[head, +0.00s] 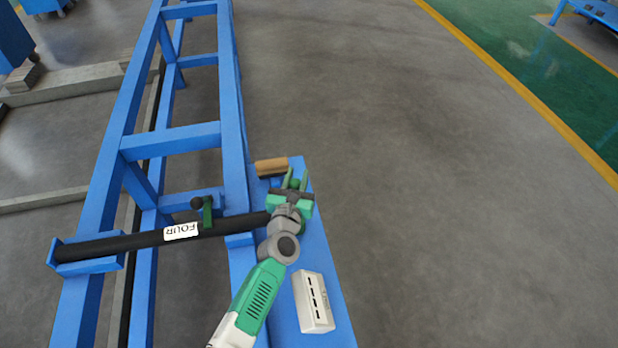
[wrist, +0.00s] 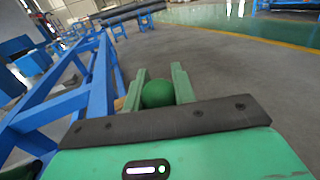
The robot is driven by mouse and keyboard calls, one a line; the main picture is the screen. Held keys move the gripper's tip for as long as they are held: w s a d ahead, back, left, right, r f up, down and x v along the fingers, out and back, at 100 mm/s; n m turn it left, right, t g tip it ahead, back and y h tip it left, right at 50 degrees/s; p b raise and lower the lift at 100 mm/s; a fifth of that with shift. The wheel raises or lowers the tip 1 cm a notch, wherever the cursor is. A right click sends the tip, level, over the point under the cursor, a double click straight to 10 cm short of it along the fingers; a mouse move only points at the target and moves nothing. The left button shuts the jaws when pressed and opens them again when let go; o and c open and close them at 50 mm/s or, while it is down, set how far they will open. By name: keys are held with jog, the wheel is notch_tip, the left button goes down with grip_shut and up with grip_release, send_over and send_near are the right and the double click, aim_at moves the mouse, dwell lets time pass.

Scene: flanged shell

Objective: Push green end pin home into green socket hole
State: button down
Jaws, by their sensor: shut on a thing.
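My gripper (head: 296,178) is over the blue shelf beside the frame. Its two green fingers are shut on a round green knob, which I take as the head of the green end pin (wrist: 157,93). The knob sits between the fingers in the wrist view; the pin's shaft is hidden. The fingers also show in the wrist view (wrist: 160,82). I cannot make out the green socket hole; my gripper and wrist cover that area. I cannot tell how deep the pin sits.
A black bar (head: 140,241) labelled FOUR lies across the blue frame (head: 172,141), its right end reaching under my wrist. A green bracket (head: 207,213) with a dark ball stands at the bar. A white slotted box (head: 313,302) and a brown-topped block (head: 271,166) are on the shelf (head: 335,322).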

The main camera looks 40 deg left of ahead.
dwell(0.3)
notch_tip(320, 180, down, 6)
jog(key=b, duration=0.6)
dwell(1.6)
jog(key=shift+f+b, duration=0.3)
jog(key=shift+b, duration=0.25)
jog(key=shift+s+f+b, duration=0.1)
jog(key=shift+f+b, duration=0.6)
jog(key=shift+f, duration=0.15)
jog(key=shift+d+r+p, duration=0.15)
jog(key=shift+r+p, duration=0.55)
jog(key=shift+r, duration=0.05)
